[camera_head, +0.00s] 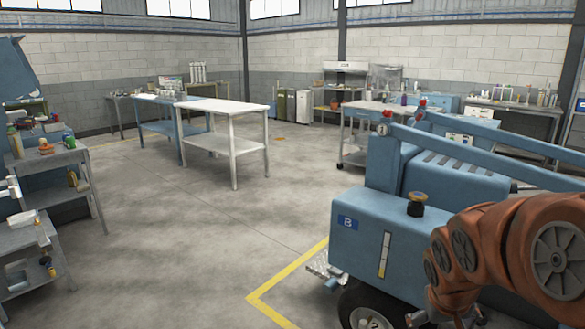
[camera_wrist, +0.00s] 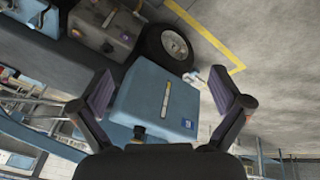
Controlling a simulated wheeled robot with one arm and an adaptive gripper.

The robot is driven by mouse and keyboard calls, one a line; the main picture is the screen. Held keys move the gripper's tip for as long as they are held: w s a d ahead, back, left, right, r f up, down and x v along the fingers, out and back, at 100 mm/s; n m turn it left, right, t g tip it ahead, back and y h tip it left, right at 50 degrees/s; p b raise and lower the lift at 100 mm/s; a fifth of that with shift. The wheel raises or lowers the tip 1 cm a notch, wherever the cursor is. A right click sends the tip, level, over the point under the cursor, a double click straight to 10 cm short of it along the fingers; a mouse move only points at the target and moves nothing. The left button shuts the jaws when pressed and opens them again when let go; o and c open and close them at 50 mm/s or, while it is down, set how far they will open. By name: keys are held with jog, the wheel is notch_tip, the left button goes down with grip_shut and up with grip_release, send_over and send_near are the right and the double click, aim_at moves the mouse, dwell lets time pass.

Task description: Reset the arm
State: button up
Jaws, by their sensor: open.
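My gripper (camera_wrist: 165,103) shows in the wrist view with its two dark fingers spread wide. It is open and nothing is between the fingertips. Beyond it, in the wrist view, is the blue machine box with a sight gauge (camera_wrist: 166,100), seen tilted. The same blue wheeled machine (camera_head: 375,250) stands at the lower right of the head view, marked "B", with a dark cap (camera_head: 417,204) on top. My orange arm is folded at the right edge of the head view, in front of the machine. The gripper is not visible in the head view.
A white table (camera_head: 225,106) and a blue workbench (camera_head: 160,128) stand at the back left. A grey shelf unit (camera_head: 50,158) with small items is at the left edge. Yellow floor tape (camera_head: 270,283) runs beside the machine. The floor in the middle is clear.

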jog(key=s+a+r+g+y+p, duration=0.1)
jog(key=s+a+p, duration=0.1)
jog(key=s, duration=0.6)
jog(key=s+a+r+g+p, duration=0.2)
jog(key=s+a, duration=0.3)
jog(key=s, duration=0.2)
jog(key=s+a+r+g+y+p, duration=0.1)
jog(key=s+a+r+g+p, duration=0.1)
jog(key=s, duration=0.6)
jog(key=shift+s+a+r+n+y+p, duration=0.2)
jog(key=shift+s+a+n+y+p, duration=0.1)
jog(key=shift+a, duration=0.55)
